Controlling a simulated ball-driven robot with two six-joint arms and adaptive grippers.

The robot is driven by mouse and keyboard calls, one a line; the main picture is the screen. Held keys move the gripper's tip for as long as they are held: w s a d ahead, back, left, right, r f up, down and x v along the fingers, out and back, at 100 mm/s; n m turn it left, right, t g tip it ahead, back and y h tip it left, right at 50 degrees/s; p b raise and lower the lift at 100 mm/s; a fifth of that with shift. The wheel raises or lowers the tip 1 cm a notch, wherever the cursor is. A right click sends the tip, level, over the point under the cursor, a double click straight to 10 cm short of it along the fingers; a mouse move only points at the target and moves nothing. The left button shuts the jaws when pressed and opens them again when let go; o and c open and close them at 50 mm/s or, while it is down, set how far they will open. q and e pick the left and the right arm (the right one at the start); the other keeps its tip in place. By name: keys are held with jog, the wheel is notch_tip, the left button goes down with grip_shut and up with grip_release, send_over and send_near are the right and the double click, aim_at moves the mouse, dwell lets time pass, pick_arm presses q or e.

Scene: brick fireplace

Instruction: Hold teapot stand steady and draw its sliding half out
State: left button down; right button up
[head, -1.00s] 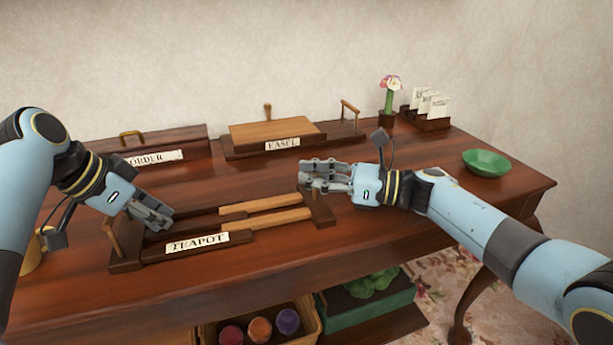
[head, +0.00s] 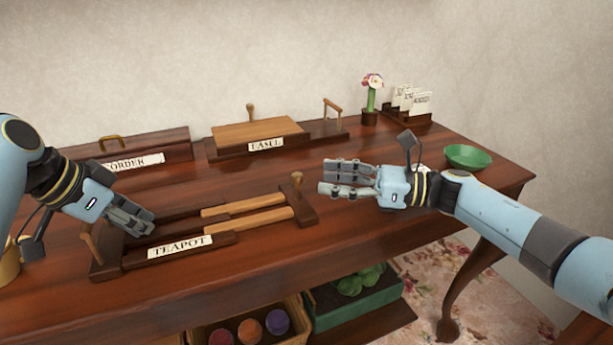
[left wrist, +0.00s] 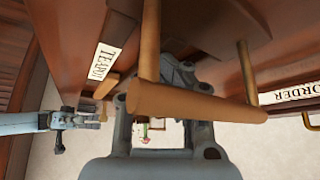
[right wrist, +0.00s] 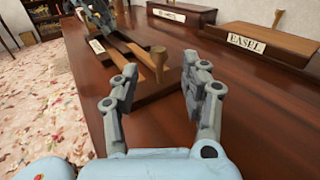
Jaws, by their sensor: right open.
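The dark wooden teapot stand (head: 135,262) lies on the desk with its TEAPOT label facing front. Its sliding half (head: 301,208) is drawn out to the right, and two pale rails (head: 245,217) show between the halves. A wooden knob (head: 297,180) stands on the sliding half and shows in the right wrist view (right wrist: 158,60). My right gripper (head: 330,178) is open and empty, just right of the knob and apart from it. My left gripper (head: 147,224) is at the stand's left end. The bar handle (left wrist: 195,103) there crosses in front of its fingers; their grip is unclear.
An EASEL box (head: 255,130) and a RECORDER box (head: 130,150) stand behind. A flower pot (head: 370,117), a card rack (head: 408,115) and a green bowl (head: 468,156) are at the back right. A basket of yarn balls sits below.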

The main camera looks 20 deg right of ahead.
pick_arm(q)
jog(key=shift+s+f, duration=0.1)
jog(key=shift+f, duration=0.05)
pick_arm(e)
jog(key=v, duration=0.4)
jog(key=shift+s+d, duration=0.2)
jog(key=shift+d, duration=0.1)
pick_arm(q)
notch_tip(320, 180, up, 6)
jog(key=p, duration=0.7)
jog(key=shift+r, duration=0.2)
pick_arm(e)
notch_tip(320, 180, up, 8)
jog(key=shift+w, duration=0.15)
pick_arm(q)
jog(key=shift+f, duration=0.1)
